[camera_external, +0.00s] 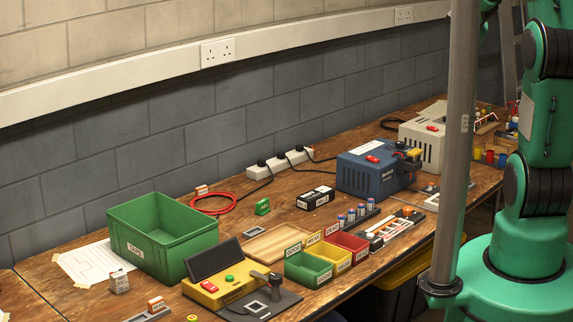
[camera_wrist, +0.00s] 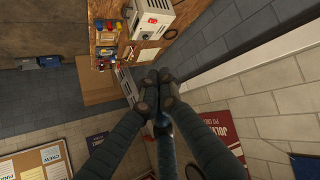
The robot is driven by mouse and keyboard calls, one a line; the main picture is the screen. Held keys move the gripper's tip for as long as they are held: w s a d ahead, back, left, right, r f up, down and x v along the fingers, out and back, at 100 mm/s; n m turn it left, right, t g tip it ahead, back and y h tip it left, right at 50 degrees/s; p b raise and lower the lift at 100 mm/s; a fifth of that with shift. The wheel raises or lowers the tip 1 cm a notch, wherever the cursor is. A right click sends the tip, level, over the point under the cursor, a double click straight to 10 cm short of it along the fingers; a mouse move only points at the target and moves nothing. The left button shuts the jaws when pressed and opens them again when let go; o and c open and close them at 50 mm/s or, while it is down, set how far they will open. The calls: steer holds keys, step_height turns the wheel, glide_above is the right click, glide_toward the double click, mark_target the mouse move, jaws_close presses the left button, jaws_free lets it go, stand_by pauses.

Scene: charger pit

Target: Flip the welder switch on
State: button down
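A blue box with a red switch on top (camera_external: 372,169) stands in the middle of the bench, its label too small to read. A pale grey box with a red switch (camera_external: 428,138) stands behind it to the right. I cannot tell which is the welder, nor the switch positions. A pale box with a red part (camera_wrist: 151,18) shows at the top of the wrist view. My gripper (camera_wrist: 158,76) is seen only in the wrist view. Its dark fingers meet at the tips with nothing seen between them, well apart from the bench.
The wooden bench (camera_external: 62,292) also holds a green bin (camera_external: 165,238), a yellow box with a green button (camera_external: 215,289), small coloured bins (camera_external: 308,270), a red cable (camera_external: 214,208) and a power strip (camera_external: 280,164). A grey pole (camera_external: 453,150) stands before the bench at right.

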steer(key=w+a+f+n+g+y, duration=0.1)
steer(key=w+a+f, duration=0.3)
steer(key=f, duration=0.5)
steer(key=w+a+f+n+g+y, duration=0.1)
steer(key=w+a+f+y, duration=0.3)
steer(key=f, duration=0.5)
steer(key=w+a+f+n+g+y, duration=0.1)
steer(key=w+a+f+n+y, duration=0.2)
steer(key=a+f, duration=0.4)
step_height(320, 180, down, 2)
steer(key=shift+w+a+f, duration=0.1)
steer(key=shift+w+a, duration=0.1)
steer(key=shift+w, duration=0.2)
steer(key=b, duration=0.2)
glide_above(373, 159)
steer(key=f, duration=0.6)
steer(key=shift+s+d, duration=0.15)
steer(key=shift+s, duration=0.15)
step_height(373, 159, down, 2)
steer(key=shift+f+b, duration=0.15)
steer(key=shift+b, duration=0.25)
steer(key=shift+w+f, duration=0.15)
steer(key=shift+f, duration=0.6)
steer(key=shift+a+p, duration=0.2)
steer(key=shift+p, duration=0.7)
